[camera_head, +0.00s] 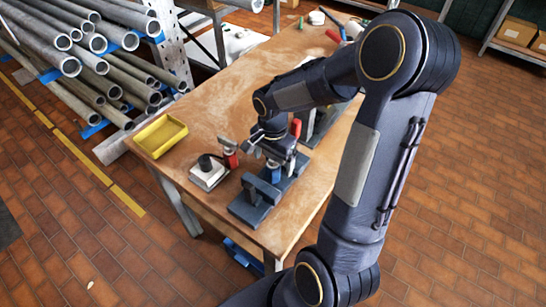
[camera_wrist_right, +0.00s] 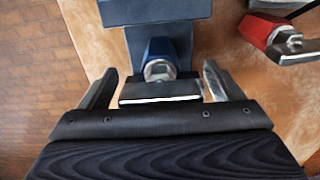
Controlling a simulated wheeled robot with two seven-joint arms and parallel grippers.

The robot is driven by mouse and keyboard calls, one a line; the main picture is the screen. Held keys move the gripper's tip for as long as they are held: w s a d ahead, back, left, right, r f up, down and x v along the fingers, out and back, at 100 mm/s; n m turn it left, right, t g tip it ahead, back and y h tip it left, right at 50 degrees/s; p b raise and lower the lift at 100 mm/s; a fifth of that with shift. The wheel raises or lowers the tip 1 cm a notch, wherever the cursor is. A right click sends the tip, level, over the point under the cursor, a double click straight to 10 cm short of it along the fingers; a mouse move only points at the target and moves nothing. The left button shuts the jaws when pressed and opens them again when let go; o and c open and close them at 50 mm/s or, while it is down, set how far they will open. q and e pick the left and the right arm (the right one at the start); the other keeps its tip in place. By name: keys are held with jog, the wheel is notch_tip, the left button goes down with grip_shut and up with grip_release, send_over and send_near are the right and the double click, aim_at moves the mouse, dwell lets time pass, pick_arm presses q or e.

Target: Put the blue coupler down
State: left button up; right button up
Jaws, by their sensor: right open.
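The blue coupler (camera_wrist_right: 158,50) has a bright metal end and sits at a dark blue-grey fixture (camera_wrist_right: 200,42) in the right wrist view. In the head view the blue coupler (camera_head: 274,172) shows just below my right gripper, beside the upright part of the fixture (camera_head: 250,212) near the table's front corner. My right gripper (camera_wrist_right: 158,84) is open, with one finger to each side of the coupler's near end and a clear gap on both sides. Whether the coupler is fully seated cannot be told. My left gripper is out of view.
A red coupler with a metal fitting (camera_head: 229,152) stands left of my gripper; it shows at upper right in the wrist view (camera_wrist_right: 262,30).

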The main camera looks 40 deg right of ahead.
notch_tip(320, 180, up, 12)
jog(key=shift+f, duration=0.2)
jog(key=shift+s+r, duration=0.1)
jog(key=shift+r, duration=0.2)
jog(key=s+a+n+t+y, duration=0.3)
jog(key=s+a+n+t, duration=0.2)
jog(key=s+a+n, duration=0.6)
jog(key=s+n, duration=0.2)
jog(key=s, duration=0.1)
jog(key=shift+s+a+t+y, duration=0.3)
jog(key=shift+s+y, duration=0.05)
jog(key=shift+y, duration=0.05)
